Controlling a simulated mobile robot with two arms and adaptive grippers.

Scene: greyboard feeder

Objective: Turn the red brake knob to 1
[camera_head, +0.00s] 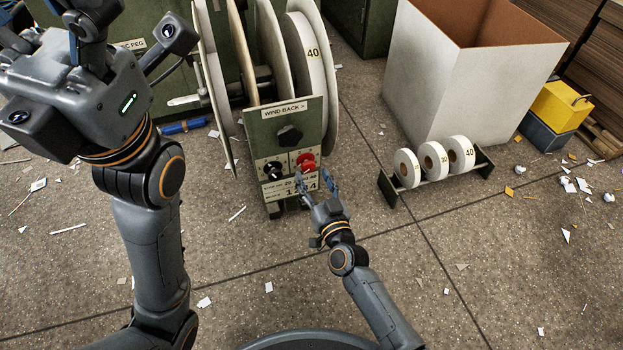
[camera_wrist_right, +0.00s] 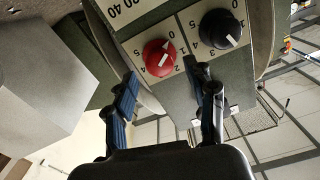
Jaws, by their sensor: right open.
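The red brake knob (camera_head: 306,162) is on the front panel (camera_head: 314,118) of the green reel stand, right of a black knob (camera_head: 273,170). In the right wrist view the red knob (camera_wrist_right: 159,57) has a white pointer and a numbered dial around it; the number pointed at is hard to read. The black knob also shows there (camera_wrist_right: 220,28). My right gripper (camera_head: 317,178) is open in front of the red knob, its fingers (camera_wrist_right: 165,80) apart and not visibly gripping it. My left gripper (camera_head: 78,45) is raised at the upper left, its fingertips partly cut off.
A large reel marked 40 (camera_head: 311,60) stands behind the panel. A low rack (camera_head: 393,190) with tape rolls and a big white box (camera_head: 455,90) stand to the right. A yellow and blue box (camera_head: 552,118) is farther right. Paper scraps litter the floor.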

